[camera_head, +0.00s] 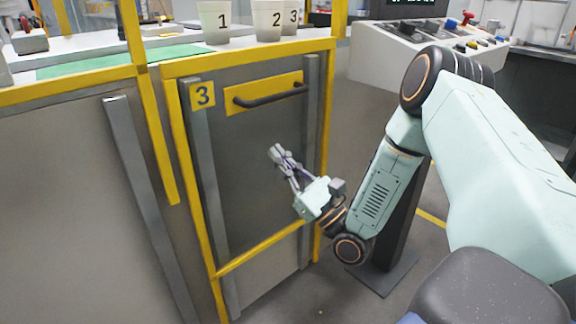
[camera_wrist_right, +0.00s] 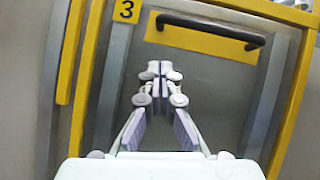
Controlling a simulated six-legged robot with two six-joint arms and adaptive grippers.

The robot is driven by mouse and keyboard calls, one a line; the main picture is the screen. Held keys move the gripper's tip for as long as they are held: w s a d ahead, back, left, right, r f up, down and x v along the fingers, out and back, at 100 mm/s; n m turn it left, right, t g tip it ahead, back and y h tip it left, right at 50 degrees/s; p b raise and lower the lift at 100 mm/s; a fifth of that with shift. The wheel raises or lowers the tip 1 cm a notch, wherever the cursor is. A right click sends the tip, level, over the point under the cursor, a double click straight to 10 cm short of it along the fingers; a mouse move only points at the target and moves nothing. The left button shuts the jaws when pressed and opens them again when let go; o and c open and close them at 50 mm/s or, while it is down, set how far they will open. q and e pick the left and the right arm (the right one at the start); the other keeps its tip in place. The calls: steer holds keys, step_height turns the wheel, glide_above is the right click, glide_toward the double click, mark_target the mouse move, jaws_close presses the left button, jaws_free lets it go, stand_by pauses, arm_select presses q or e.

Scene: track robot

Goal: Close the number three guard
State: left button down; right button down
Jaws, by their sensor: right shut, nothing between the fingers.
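The number three guard (camera_head: 248,160) is a dark grey panel between two upright grey rails in a yellow frame. A yellow label with a black 3 (camera_head: 203,95) sits at its upper left. A black bar handle (camera_head: 270,95) on a yellow plate is near the panel's top; the handle also shows in the right wrist view (camera_wrist_right: 211,28). My right gripper (camera_head: 276,154) is shut and empty, in front of the panel and below the handle, apart from it. In the right wrist view its fingertips (camera_wrist_right: 158,70) meet just below the yellow plate. My left gripper is out of view.
A control console (camera_head: 400,45) stands behind my right arm. Space before the panel looks clear.

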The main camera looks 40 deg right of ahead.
steer(key=w+a+r+b, duration=0.1)
steer(key=w+a+r, duration=0.1)
steer(key=w+r, duration=0.3)
steer(key=shift+r, duration=0.75)
steer(key=shift+s, duration=0.1)
